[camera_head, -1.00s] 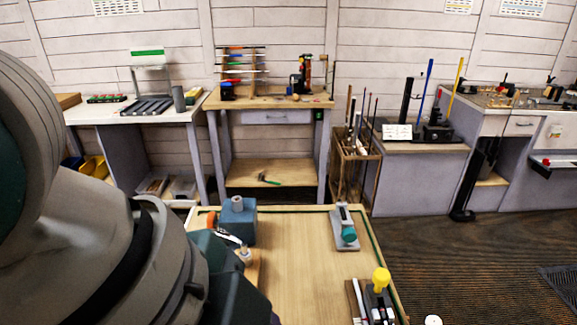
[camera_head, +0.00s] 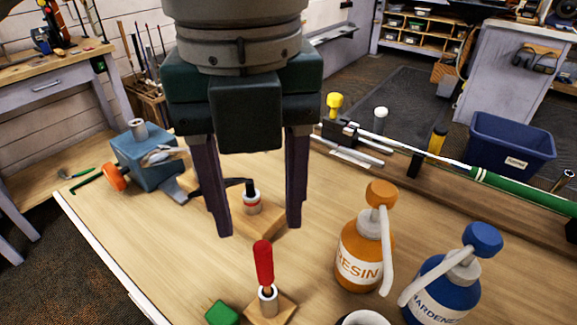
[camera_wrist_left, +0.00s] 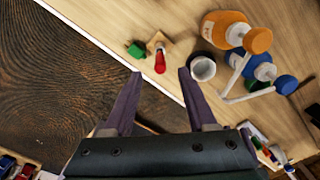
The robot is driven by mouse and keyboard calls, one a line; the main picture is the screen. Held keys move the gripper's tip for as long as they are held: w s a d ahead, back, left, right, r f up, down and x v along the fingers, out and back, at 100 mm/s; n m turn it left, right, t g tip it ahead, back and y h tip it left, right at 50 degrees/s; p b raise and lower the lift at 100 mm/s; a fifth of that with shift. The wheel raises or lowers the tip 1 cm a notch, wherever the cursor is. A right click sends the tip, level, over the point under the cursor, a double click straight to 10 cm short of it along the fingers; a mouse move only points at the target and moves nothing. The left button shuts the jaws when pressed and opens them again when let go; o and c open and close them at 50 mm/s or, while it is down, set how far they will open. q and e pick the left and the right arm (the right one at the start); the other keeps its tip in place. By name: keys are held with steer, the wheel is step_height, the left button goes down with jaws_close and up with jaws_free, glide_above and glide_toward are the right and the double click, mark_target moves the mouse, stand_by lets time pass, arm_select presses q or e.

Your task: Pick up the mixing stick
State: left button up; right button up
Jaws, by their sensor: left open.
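A red-handled stick (camera_head: 264,262), which looks like the mixing stick, stands upright in a small white collar on a wooden block on the bench. It also shows in the left wrist view (camera_wrist_left: 160,64), ahead of and between the fingertips. My left gripper (camera_head: 259,231) is open and empty, its fingers pointing down above the bench; it also shows in the left wrist view (camera_wrist_left: 160,74). In the head view its tips lie behind the red handle, apart from it. My right gripper is not in view.
A mixing cup (camera_wrist_left: 202,68), an orange resin bottle (camera_head: 362,255) and a blue hardener bottle (camera_head: 440,288) stand right of the stick. A green block (camera_head: 221,313) sits left. A black-tipped tool (camera_head: 251,193) on another block stands behind. A blue vise (camera_head: 148,160) is at back left.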

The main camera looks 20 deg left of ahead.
mark_target(265, 241)
arm_select(q)
steer(key=shift+f, duration=0.5)
step_height(265, 241, down, 3)
steer(key=shift+w+d+f, duration=0.1)
steer(key=shift+f, duration=0.05)
steer(key=f, duration=0.5)
steer(key=shift+s+f, duration=0.3)
jaws_close()
